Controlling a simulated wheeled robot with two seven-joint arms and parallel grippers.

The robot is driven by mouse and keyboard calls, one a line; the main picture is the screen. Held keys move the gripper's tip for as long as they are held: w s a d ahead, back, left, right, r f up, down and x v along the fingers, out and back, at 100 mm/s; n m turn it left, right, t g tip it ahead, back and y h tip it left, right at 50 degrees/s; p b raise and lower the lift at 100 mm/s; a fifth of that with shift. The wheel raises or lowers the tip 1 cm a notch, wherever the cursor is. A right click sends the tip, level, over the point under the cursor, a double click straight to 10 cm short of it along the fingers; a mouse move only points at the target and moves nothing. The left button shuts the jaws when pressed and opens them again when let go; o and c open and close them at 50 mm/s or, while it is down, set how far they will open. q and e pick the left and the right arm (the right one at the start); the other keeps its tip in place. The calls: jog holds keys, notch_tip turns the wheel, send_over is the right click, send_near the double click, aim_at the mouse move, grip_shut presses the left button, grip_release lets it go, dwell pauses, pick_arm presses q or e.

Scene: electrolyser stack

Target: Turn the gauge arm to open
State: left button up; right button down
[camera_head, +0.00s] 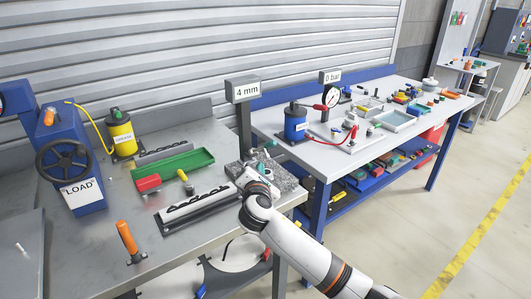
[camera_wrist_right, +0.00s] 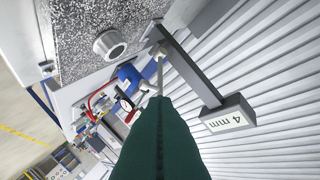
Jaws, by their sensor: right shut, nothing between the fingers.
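The thickness gauge (camera_head: 243,90) is a grey post with a "4 mm" display, standing at the granite block (camera_head: 284,178). In the right wrist view the post and display (camera_wrist_right: 227,119) slant across the right side. A thin light metal arm (camera_wrist_right: 160,72) shows near the post's foot, just beyond my fingers. My right gripper (camera_head: 268,150) is over the granite block, close to the post, with dark green fingers. It also shows in the wrist view (camera_wrist_right: 158,98), shut and empty. I cannot tell whether it touches the arm. My left gripper is not in view.
A round metal piece (camera_wrist_right: 109,44) sits on the granite. A second bench (camera_head: 390,140) with the "0 bar" gauge (camera_head: 331,98) stands right.

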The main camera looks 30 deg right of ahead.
aim_at(267, 147)
jog(key=w+d, duration=0.2)
jog(key=w+d+r+p, duration=0.1)
jog(key=shift+w+d, duration=0.35)
jog(key=shift+d, duration=0.05)
jog(key=shift+w+d+r+p, duration=0.2)
jog(key=shift+d+p, duration=0.2)
jog(key=shift+d, duration=0.1)
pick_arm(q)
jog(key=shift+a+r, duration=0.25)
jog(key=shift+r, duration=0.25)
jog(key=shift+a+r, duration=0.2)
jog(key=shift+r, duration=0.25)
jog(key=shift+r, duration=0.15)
pick_arm(e)
jog(key=shift+r, duration=0.15)
